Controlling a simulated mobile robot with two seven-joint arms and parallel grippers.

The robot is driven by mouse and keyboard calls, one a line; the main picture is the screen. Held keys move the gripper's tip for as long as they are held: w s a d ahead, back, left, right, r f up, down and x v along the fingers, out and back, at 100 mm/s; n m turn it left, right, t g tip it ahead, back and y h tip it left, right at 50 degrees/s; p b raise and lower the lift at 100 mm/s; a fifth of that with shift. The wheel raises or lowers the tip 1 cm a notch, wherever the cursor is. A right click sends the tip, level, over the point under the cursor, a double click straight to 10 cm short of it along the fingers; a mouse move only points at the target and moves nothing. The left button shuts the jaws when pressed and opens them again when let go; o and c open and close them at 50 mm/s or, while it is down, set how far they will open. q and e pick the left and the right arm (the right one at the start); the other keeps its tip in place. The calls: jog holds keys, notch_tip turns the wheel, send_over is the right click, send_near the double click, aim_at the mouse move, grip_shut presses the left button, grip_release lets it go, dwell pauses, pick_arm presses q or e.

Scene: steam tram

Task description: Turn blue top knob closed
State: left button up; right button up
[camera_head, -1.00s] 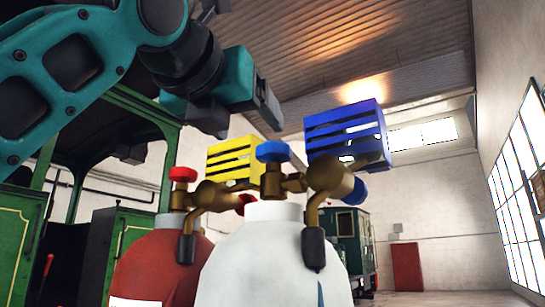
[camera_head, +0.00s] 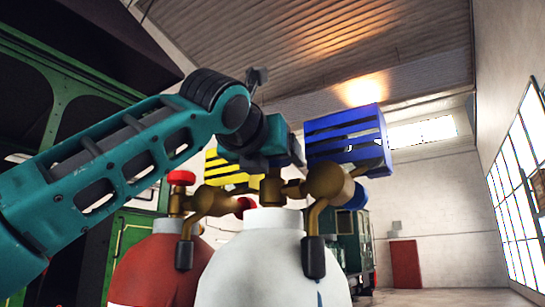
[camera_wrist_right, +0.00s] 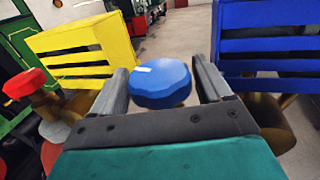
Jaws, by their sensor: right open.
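The blue top knob (camera_wrist_right: 160,85) is a round, ridged cap in the right wrist view, between the two fingers of my right gripper (camera_wrist_right: 162,78). The fingers stand open on either side of it, with small gaps visible. In the head view my right gripper (camera_head: 278,150) is over the top of the valve (camera_head: 271,188) on the white cylinder (camera_head: 262,262). It hides the blue knob there. My left gripper is not in view.
A red cylinder (camera_head: 160,268) with a red knob (camera_head: 181,177) stands to the left. A yellow slatted box (camera_wrist_right: 85,50) and a blue slatted box (camera_head: 345,138) flank the knob closely. Brass fittings (camera_head: 328,181) stick out beside the valve.

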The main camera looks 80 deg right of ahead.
jog(key=c, duration=0.8)
jog(key=shift+o, duration=0.2)
jog(key=shift+m+g, duration=0.3)
jog(key=shift+g, duration=0.2)
jog(key=m+g+p, duration=0.1)
jog(key=g, duration=0.1)
jog(key=shift+w+m+g+y, duration=0.1)
jog(key=shift+m+g+y, duration=0.2)
jog(key=shift+m+y, duration=0.1)
jog(key=m+g+y, duration=0.1)
jog(key=g, duration=0.1)
jog(key=shift+m+g+p, duration=0.3)
jog(key=shift+m+p, duration=0.05)
jog(key=shift+m, duration=0.05)
jog(key=m+g+y, duration=0.3)
jog(key=g, duration=0.1)
jog(key=shift+f, duration=0.1)
jog(key=shift+m+g+y, duration=1.6)
jog(key=shift+m+y, duration=0.1)
jog(key=shift+y, duration=0.6)
